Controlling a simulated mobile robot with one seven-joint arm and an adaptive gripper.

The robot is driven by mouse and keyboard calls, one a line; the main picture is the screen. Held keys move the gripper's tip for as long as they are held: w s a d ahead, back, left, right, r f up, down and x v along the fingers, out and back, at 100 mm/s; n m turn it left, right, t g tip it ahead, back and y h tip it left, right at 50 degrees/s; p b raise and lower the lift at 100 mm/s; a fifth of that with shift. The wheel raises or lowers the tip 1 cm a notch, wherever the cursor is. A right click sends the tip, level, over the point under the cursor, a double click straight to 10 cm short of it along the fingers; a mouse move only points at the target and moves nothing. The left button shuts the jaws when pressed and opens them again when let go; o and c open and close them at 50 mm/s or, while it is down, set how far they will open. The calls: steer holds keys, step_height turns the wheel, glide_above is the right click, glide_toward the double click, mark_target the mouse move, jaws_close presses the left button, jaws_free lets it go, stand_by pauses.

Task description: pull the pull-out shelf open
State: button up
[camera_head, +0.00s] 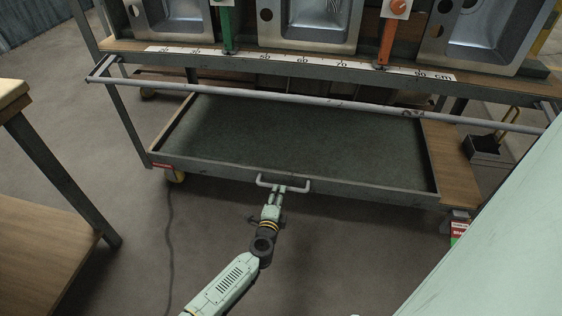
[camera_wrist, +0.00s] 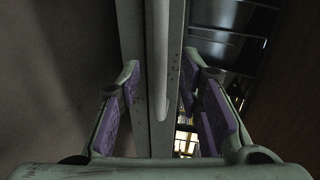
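The pull-out shelf (camera_head: 305,180) is a wide, shallow dark tray with a low grey rim, low in the rack under the sinks. Its front edge looks about level with the wooden deck beside it. A pale bar handle (camera_head: 298,187) is fixed to the middle of its front. My gripper (camera_head: 278,193) is at this handle, reaching in from the front. In the wrist view, the handle bar (camera_wrist: 158,60) runs between the two purple-padded fingers of my gripper (camera_wrist: 164,85). Gaps show on both sides of the bar, so the fingers are open. How deep the bar sits between them is unclear.
A grey rail (camera_head: 330,103) crosses in front of the rack above the shelf. A wooden table (camera_head: 45,215) stands at the left. A small red-and-white box (camera_head: 459,231) is at the rack's right front foot. The floor (camera_head: 190,235) in front of the shelf is mostly clear.

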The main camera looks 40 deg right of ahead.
steer(key=shift+b+x, duration=0.45)
steer(key=shift+x, duration=2.1)
steer(key=shift+c, duration=0.4)
jaws_close()
